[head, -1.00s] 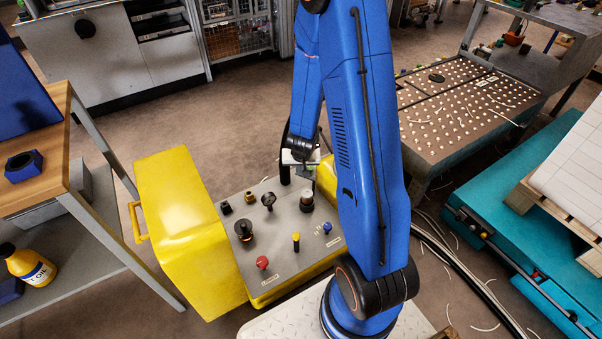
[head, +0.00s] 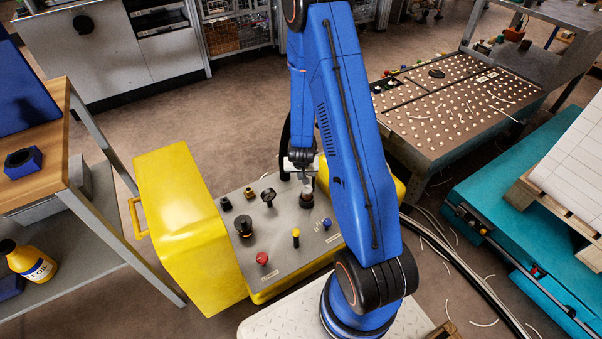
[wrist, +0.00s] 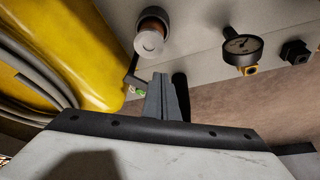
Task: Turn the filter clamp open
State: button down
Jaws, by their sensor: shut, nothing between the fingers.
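On the grey panel (head: 278,235) of the yellow unit stands a round canister with a pale cap (head: 307,196), which looks like the filter. In the wrist view it shows as a grey-capped cylinder with an amber band (wrist: 151,38). A dark lever with a green mark (wrist: 138,90) lies below it, perhaps the clamp's handle; which way it is turned is unclear. My gripper (wrist: 165,78) is shut and empty, its tips just below the canister in that picture and close to the lever. I cannot tell whether they touch. In the head view my gripper (head: 306,175) is just behind the canister.
A pressure gauge (head: 268,196), a black knob (head: 244,227), and red (head: 262,258), yellow (head: 296,238) and blue (head: 327,224) knobs stand on the panel. The yellow housing (head: 182,225) rises at its left.

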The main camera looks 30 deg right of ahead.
jog(key=shift+w+d+f, duration=0.1)
jog(key=shift+w+d, duration=0.2)
jog(key=shift+w, duration=0.35)
jog(key=shift+w+d+f, duration=0.1)
jog(key=shift+w+d, duration=0.25)
jog(key=shift+w, duration=0.25)
jog(key=shift+w+d+f, duration=0.1)
jog(key=shift+w+d, duration=0.2)
jog(key=shift+w, duration=0.35)
jog(key=shift+w+d, duration=0.4)
jog(key=shift+w, duration=0.25)
